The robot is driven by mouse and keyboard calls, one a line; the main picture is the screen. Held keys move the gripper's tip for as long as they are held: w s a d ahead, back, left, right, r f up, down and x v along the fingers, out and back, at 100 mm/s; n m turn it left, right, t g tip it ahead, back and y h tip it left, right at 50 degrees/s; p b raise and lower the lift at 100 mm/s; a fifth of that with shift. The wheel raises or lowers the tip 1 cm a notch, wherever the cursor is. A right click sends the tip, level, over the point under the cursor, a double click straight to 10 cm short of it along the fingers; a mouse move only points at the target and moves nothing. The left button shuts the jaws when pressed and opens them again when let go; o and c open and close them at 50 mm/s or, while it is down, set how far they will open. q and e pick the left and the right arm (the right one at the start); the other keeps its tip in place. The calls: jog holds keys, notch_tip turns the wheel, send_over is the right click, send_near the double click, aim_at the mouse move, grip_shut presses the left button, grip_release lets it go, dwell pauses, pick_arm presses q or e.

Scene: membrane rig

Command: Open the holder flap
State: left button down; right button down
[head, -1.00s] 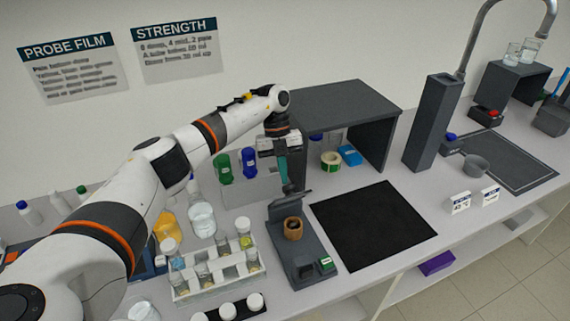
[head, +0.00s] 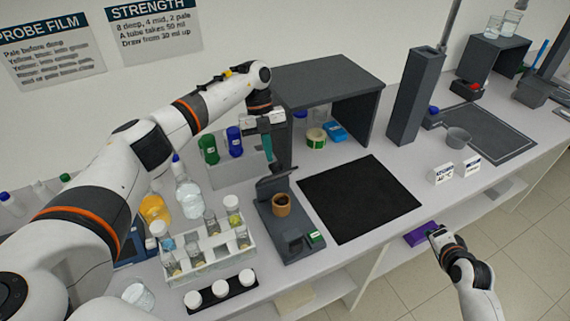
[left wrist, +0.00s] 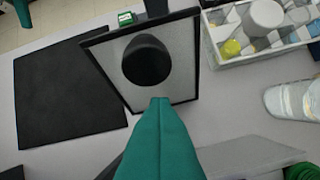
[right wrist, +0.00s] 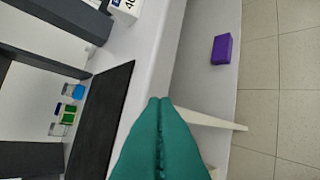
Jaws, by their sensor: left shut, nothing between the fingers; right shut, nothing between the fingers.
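The dark grey holder (head: 287,237) stands on the bench, left of the black mat. Its flap (head: 278,184) stands raised and tilted at the holder's back end. A brown-orange cup (head: 281,205) sits in front of the flap. In the left wrist view, a grey plate with a dark rim and a dark round area (left wrist: 118,48), apparently the flap, lies just beyond the fingertips. My left gripper (head: 268,160) is shut and empty, just above and behind the flap, apparently apart from it. My right gripper (head: 436,232) is shut and empty, out past the bench's front edge; its teal fingers also show in the right wrist view (right wrist: 160,102).
A white tube rack (head: 207,258) and a dark strip of white-capped jars (head: 221,291) stand left of the holder. A dark shelf (head: 330,85) is behind. The black mat (head: 360,198) is clear. A purple box (head: 421,234) lies on the lower shelf.

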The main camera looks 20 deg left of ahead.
jog(key=a+r+y, duration=0.4)
jog(key=a+r, duration=1.1)
jog(key=r, duration=0.3)
jog(key=s+a+r+n+g+y, duration=0.1)
jog(key=s+a+r+g+y, duration=0.2)
jog(key=s+a, duration=0.45)
jog(key=n+g+h, duration=0.1)
jog(key=g, duration=0.1)
send_near(278, 164)
jog(key=x, duration=0.5)
jog(key=shift+w+a+f, duration=0.15)
jog(key=shift+a+f, duration=0.05)
jog(key=shift+a, duration=0.05)
jog(key=shift+w+a+f, duration=0.2)
jog(key=shift+a, duration=0.2)
